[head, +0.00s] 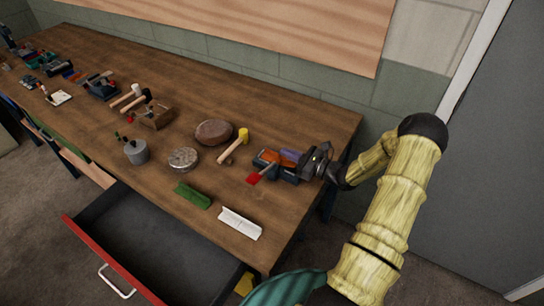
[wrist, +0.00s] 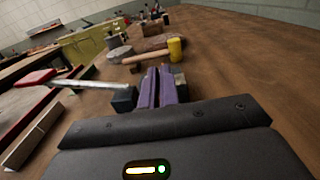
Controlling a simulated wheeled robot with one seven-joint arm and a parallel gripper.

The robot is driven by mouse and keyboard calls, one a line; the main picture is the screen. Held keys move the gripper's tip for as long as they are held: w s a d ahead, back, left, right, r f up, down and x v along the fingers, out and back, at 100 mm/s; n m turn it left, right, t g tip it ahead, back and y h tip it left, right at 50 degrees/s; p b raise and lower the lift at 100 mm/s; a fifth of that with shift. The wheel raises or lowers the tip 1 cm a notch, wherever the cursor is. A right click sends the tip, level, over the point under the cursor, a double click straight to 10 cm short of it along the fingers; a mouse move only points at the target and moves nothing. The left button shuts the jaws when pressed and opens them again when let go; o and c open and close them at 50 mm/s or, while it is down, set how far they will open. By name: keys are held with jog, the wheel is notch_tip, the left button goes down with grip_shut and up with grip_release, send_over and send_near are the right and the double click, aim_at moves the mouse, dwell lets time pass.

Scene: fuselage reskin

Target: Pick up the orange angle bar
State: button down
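An orange angle bar (head: 281,159) lies at the right end of the wooden table in the head view, beside a purple angle bar (head: 290,154). My gripper (head: 277,166) is low over the table at this spot and partly covers both bars. In the wrist view, the dark fingertips (wrist: 152,93) stand apart with the purple angle bar (wrist: 160,86) between them. I cannot tell whether they press on it. No orange surface shows in the wrist view.
A red-handled tool (head: 253,178) lies close to the fingers. A yellow-headed mallet (head: 233,148), a round wooden block (head: 214,132), a green angle piece (head: 193,195) and a white one (head: 240,223) lie nearby. An open drawer (head: 150,250) juts out in front.

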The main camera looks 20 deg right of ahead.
notch_tip(320, 180, up, 10)
jog(key=b, duration=0.1)
dwell(0.7)
dwell(0.6)
